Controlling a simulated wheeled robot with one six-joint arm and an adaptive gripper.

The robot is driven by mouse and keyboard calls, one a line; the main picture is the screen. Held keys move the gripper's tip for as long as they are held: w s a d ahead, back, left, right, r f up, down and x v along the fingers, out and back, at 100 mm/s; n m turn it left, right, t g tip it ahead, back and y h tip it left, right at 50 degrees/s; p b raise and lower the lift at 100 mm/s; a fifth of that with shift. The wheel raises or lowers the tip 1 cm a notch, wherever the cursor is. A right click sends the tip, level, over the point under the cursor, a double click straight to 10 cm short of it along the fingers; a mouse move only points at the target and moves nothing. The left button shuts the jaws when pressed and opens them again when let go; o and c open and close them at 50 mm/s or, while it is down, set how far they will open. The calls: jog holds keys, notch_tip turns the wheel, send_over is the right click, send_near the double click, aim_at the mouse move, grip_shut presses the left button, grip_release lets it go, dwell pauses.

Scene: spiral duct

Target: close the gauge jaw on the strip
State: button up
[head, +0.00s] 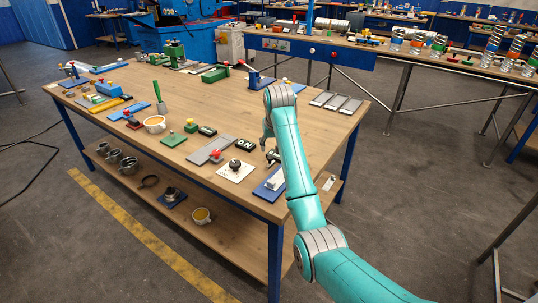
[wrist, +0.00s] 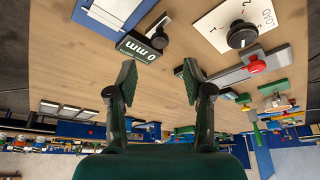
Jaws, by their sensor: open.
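My gripper (wrist: 157,72) is open and empty above the table, with its two dark fingers spread apart. In the head view my gripper (head: 267,149) is over the near right part of the table. In the wrist view a dark block marked "0 mm" (wrist: 140,47) with a black knob lies just beyond the left fingertip, apart from it. Beside it is a blue board (wrist: 95,27) with a pale metal piece (wrist: 112,10), cut by the frame edge. The board also shows in the head view (head: 263,192), partly behind my arm. I cannot clearly tell jaw from strip.
A white dial panel (head: 227,174) with a black knob stands left of the blue board. A grey plate (head: 203,156) with a red knob lies beyond it. An orange-filled cup (head: 155,124) and several small fixtures crowd the table. Bare wood lies right of the gripper.

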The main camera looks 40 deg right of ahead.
aim_at(270, 157)
jog(key=x, duration=0.7)
jog(key=shift+f, duration=0.1)
grip_shut()
